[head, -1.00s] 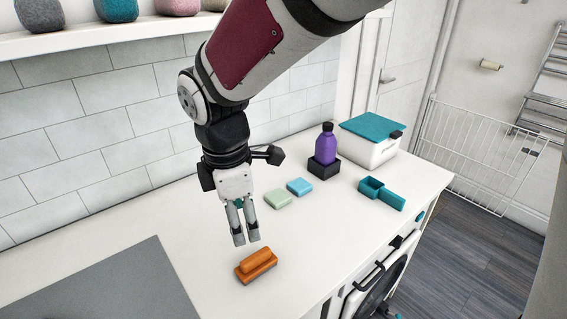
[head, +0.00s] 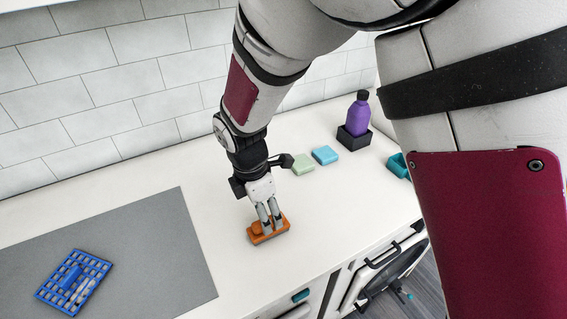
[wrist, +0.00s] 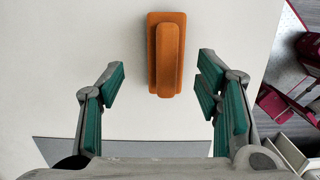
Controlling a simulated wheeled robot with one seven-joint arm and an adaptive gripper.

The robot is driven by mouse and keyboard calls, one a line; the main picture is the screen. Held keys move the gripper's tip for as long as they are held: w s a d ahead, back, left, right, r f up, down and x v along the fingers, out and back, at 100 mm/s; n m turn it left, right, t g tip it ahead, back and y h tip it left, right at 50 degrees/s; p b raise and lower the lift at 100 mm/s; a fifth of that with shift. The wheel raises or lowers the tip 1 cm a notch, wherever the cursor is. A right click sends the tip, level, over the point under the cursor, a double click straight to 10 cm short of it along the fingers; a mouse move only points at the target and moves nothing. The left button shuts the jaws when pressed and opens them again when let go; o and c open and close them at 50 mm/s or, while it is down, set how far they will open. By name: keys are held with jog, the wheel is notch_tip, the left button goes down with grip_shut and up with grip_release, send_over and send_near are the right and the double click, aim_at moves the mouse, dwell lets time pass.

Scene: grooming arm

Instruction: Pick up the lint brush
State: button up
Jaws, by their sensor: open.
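The lint brush is an orange block with a raised orange handle (head: 259,237), lying on the white counter near its front edge. In the wrist view the lint brush (wrist: 166,53) sits upright in the picture, ahead of and between the open fingers. My gripper (head: 270,223) is over the brush in the head view, and its fingers hide part of it. In the wrist view my gripper (wrist: 158,90) has its green-padded fingers wide apart, with nothing between the pads. A gap of bare counter shows on each side of the brush.
A grey mat (head: 150,240) with a blue grid-like tray (head: 88,273) lies to the left. Behind the gripper are a green block (head: 303,164), a blue block (head: 325,155) and a purple bottle (head: 358,112) in a dark holder. A teal scoop (head: 398,166) is partly hidden by my arm.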

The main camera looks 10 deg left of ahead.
jog(key=f, duration=0.2)
jog(key=d+f+p, duration=0.1)
jog(key=f, duration=0.1)
jog(key=shift+s+f, duration=0.1)
jog(key=shift+s, duration=0.1)
jog(key=shift+w+f, duration=0.1)
jog(key=shift+f, duration=0.35)
jog(key=c, duration=1.3)
